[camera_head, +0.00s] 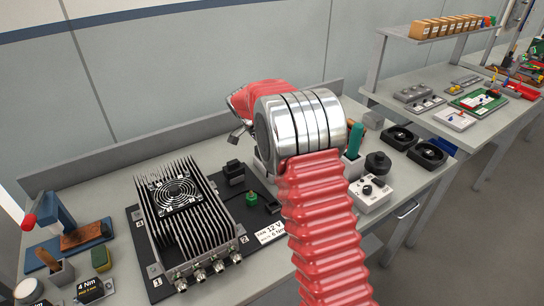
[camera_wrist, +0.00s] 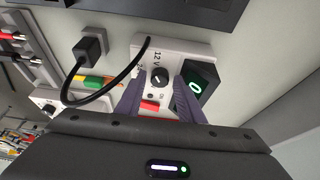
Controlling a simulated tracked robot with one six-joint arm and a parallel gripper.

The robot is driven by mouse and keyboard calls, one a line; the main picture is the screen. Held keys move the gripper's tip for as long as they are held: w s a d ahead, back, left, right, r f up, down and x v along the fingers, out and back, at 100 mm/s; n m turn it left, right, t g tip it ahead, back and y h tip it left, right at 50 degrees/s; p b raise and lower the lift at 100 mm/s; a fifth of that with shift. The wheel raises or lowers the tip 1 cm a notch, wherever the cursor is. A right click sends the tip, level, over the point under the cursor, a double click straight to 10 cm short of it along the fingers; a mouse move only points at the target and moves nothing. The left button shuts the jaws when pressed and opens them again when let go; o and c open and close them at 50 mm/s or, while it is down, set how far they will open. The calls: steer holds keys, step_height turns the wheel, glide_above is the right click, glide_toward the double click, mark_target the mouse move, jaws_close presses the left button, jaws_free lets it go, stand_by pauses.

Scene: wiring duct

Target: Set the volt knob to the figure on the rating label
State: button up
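The white rating label (camera_head: 266,234) lies on the dark base plate, partly behind my arm. I read "12 V" on its upper line; the lower line is too small to read surely. The volt knob (camera_wrist: 159,79) is a round black dial with a light pointer on a white box (camera_wrist: 176,49). A "12 V" mark stands above the knob in the wrist view; other marks are partly hidden. My gripper (camera_wrist: 159,85) is open, one finger on each side of the knob, with visible gaps. Contact cannot be told. In the head view my arm hides the gripper.
A black plug (camera_wrist: 91,48) with a looping cable is at left. The finned fan unit (camera_head: 185,205) and black fans (camera_head: 398,138) stand on the bench.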

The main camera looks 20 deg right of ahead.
steer(key=shift+o, duration=0.8)
steer(key=shift+r, duration=0.15)
steer(key=shift+a+r, duration=0.1)
steer(key=shift+r, duration=0.2)
steer(key=v, duration=1.2)
steer(key=shift+a+r, duration=0.2)
steer(key=shift+r, duration=0.15)
steer(key=shift+s, duration=0.15)
